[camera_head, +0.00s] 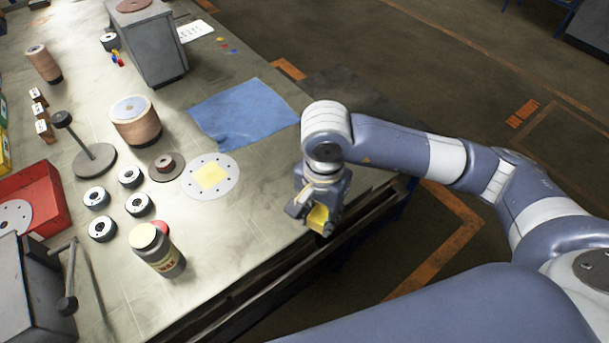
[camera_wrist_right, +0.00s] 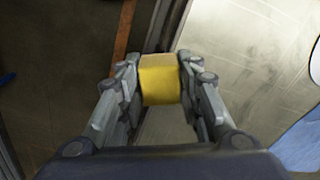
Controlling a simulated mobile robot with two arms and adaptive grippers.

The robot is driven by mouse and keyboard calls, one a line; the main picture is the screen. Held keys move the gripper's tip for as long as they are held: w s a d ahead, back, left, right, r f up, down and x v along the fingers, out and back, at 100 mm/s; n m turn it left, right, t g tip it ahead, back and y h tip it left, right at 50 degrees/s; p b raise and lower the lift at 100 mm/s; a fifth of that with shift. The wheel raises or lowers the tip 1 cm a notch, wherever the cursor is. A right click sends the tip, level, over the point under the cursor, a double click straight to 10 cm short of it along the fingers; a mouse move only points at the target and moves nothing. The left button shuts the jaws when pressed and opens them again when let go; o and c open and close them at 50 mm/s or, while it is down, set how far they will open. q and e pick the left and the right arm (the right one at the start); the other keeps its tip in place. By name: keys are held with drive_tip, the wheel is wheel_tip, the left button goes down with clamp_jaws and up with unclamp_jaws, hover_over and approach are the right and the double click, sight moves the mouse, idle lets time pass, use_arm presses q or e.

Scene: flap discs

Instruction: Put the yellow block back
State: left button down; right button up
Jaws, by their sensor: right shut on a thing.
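The yellow block (camera_wrist_right: 160,80) is between the fingers of my right gripper (camera_wrist_right: 160,88) in the right wrist view. The right gripper is shut on it. In the head view the right gripper (camera_head: 316,212) is at the front edge of the workbench, with part of the yellow block (camera_head: 318,217) showing below the fingers. The block appears held over the bench edge; its height is hard to tell. A round grey disc (camera_head: 229,189) with small holes and a yellow square (camera_head: 212,176) at its middle lies on the bench, left of the gripper. My left gripper is not in view.
A blue cloth (camera_head: 245,112) lies behind the disc. A jar (camera_head: 157,252), several small black-and-white rings (camera_head: 138,204), a spindle on a round base (camera_head: 95,160) and a wound roll (camera_head: 137,122) stand to the left. A red bin (camera_head: 50,205) is at the far left.

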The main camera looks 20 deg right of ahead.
drive_tip(key=w+p, duration=0.1)
drive_tip(key=w, duration=0.3)
drive_tip(key=w+d+p, duration=0.1)
drive_tip(key=w, duration=0.4)
drive_tip(key=w+f+p, duration=0.1)
drive_tip(key=w+p, duration=0.1)
drive_tip(key=w, duration=0.2)
drive_tip(key=shift+w+d, duration=0.15)
wheel_tip(320, 180, down, 3)
drive_tip(key=shift+f+p, duration=0.15)
drive_tip(key=shift+p, duration=0.75)
drive_tip(key=shift+f, duration=0.15)
drive_tip(key=shift+f, duration=0.1)
drive_tip(key=shift+f+b, duration=0.15)
drive_tip(key=shift+b, duration=0.2)
drive_tip(key=o, duration=1)
drive_tip(key=shift+c, duration=0.2)
drive_tip(key=shift+r, duration=0.2)
